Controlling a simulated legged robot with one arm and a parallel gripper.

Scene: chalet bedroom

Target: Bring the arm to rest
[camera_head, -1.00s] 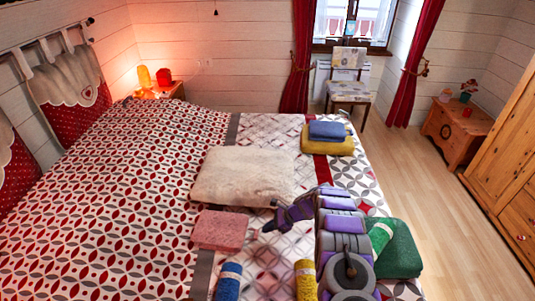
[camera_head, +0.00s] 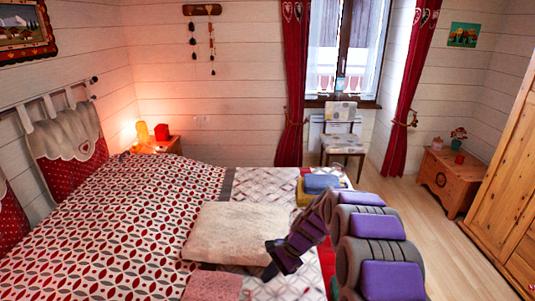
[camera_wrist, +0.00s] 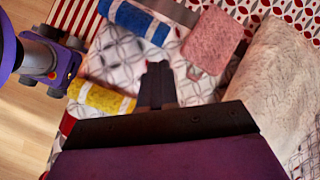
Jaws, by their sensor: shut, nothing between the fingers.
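My arm, dark grey with purple pads, reaches in from the lower right in the head view and bends over the bed (camera_head: 110,215). My gripper (camera_head: 272,262) hangs above the bed's patterned cover, in front of the cream cushion (camera_head: 235,232). In the wrist view my gripper (camera_wrist: 158,80) points down at the bed with its fingers together and empty. It appears above a bare patch of cover between the yellow roll (camera_wrist: 100,97) and the pink folded cloth (camera_wrist: 212,40).
A blue roll (camera_wrist: 135,20) lies on the bed. A chair (camera_head: 343,147) stands under the window. Free floor (camera_head: 440,235) lies between bed and wooden wardrobe (camera_head: 505,220).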

